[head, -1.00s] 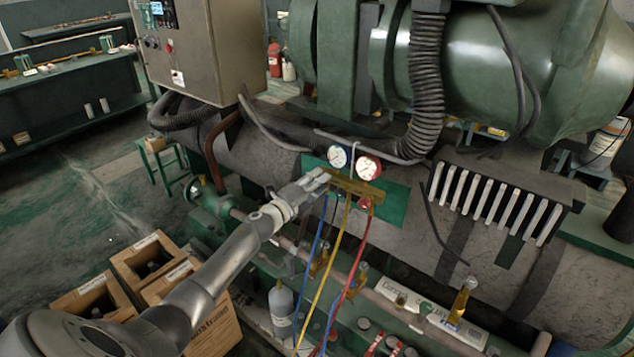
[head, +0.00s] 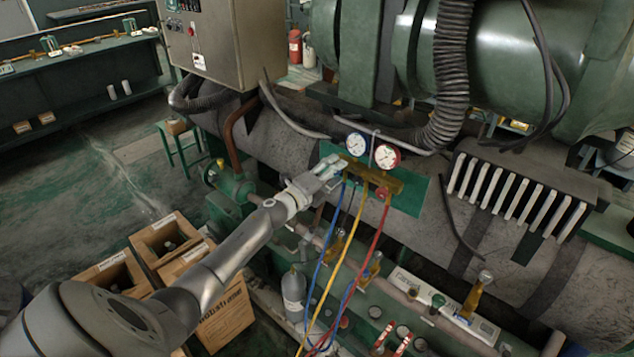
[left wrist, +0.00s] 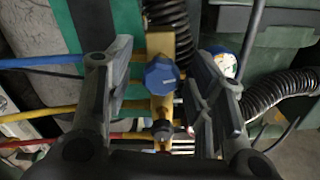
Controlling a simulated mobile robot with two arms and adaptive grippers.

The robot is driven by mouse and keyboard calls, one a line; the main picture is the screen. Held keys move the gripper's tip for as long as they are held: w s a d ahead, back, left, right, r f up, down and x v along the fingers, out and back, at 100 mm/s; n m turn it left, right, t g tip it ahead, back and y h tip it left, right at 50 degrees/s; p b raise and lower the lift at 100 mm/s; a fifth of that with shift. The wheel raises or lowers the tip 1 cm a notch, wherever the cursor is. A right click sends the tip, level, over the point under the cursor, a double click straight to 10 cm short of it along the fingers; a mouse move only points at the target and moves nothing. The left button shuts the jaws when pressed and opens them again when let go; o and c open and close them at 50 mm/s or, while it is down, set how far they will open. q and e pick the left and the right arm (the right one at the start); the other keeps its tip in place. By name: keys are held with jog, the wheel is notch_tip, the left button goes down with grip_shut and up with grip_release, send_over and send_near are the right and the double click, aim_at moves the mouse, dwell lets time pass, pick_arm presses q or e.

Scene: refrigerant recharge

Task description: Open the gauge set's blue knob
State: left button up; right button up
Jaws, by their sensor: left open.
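The gauge set hangs on the machine's front, with a brass manifold (head: 372,178), a blue-rimmed gauge (head: 356,144) and a red-rimmed gauge (head: 387,157). In the left wrist view the blue knob (left wrist: 161,73) faces the camera on the brass bar. My left gripper (head: 333,167) is at the manifold's left end. Its open fingers (left wrist: 165,90) stand on both sides of the blue knob, with gaps visible. In the head view the blue knob is hidden by the gripper. The red knob (head: 382,194) is below the red gauge. My right gripper is not in view.
Blue, yellow (head: 345,240) and red (head: 373,245) hoses hang from the manifold. A grey cylinder (head: 293,294) stands below, with cardboard boxes (head: 205,300) at the lower left. A ribbed black hose (head: 452,80) runs above right. Pipes and valves lie beneath the gauge set.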

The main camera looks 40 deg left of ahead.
pick_arm(q)
jog(key=s, duration=1.1)
jog(key=shift+a, duration=0.45)
